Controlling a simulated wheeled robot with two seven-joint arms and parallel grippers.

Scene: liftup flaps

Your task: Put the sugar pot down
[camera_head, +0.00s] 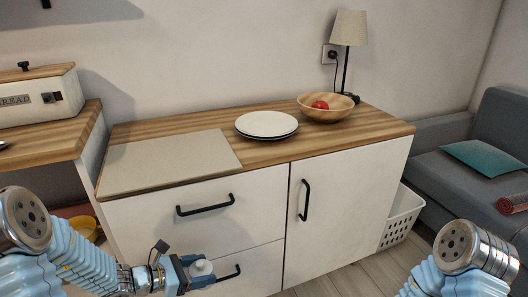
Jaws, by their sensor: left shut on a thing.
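The fingers hide part of the pot. The wooden cabinet top (205,128) is above and beyond it, with a beige mat (170,162) on its left part. My right arm shows at the lower right, but its gripper is out of view.
Stacked white plates (266,124), a wooden bowl (325,113) with a red item, and a lamp (348,30) stand on the cabinet top. The mat is bare. Black handles (205,207) stick out from the cabinet front. A bread box (38,95) stands at the left.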

